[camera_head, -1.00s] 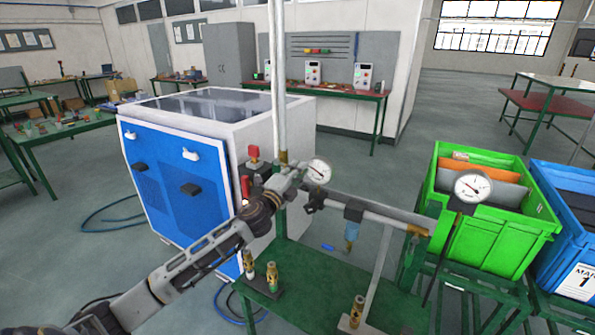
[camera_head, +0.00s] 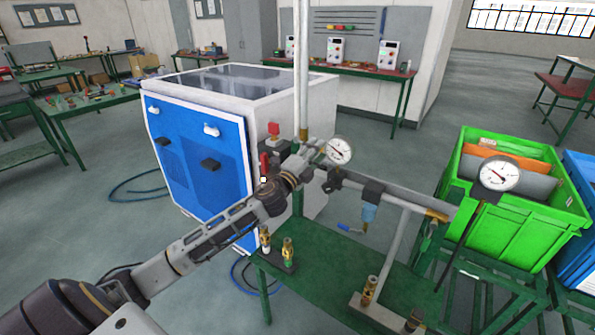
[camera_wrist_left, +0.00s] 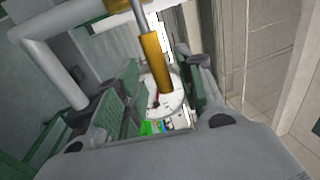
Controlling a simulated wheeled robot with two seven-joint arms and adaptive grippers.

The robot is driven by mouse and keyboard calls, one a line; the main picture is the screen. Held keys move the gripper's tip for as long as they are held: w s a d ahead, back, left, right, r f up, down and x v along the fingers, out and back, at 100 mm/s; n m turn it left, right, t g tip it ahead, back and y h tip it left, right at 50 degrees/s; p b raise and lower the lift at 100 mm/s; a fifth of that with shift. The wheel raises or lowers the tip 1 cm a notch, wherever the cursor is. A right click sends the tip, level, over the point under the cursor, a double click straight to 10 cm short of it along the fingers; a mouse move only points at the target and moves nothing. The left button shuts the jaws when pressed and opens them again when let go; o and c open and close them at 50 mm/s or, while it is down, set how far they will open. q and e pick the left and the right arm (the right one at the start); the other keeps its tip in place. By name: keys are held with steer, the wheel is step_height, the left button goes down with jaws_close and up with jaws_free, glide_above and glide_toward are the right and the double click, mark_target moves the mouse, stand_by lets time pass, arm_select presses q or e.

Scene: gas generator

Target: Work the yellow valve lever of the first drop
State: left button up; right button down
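A vertical pipe (camera_head: 301,60) comes down to a brass-yellow fitting (camera_head: 304,133) above the green bench. In the left wrist view a brass-yellow cylinder (camera_wrist_left: 155,62) on a grey rod stands in front of the opening between my fingers. I cannot tell whether it is the fitting or the lever, and no yellow lever shows clearly. My left gripper (camera_head: 308,153) is at the lower end of the pipe, just left of a round gauge (camera_head: 339,150). In the left wrist view its fingers (camera_wrist_left: 158,105) are apart, with a gauge dial behind them. My right gripper is out of view.
Brass fittings (camera_head: 288,250) stand on the bench. The blue-and-white cabinet (camera_head: 205,150) is behind my left arm. A green crate (camera_head: 515,220) stands at right.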

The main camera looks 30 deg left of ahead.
arm_select(q)
steer(key=d+v, duration=0.1)
steer(key=v, duration=0.9)
steer(key=shift+s+a, duration=0.3)
steer(key=shift+a, duration=0.2)
stand_by(0.4)
stand_by(0.5)
steer(key=shift+f, duration=0.15)
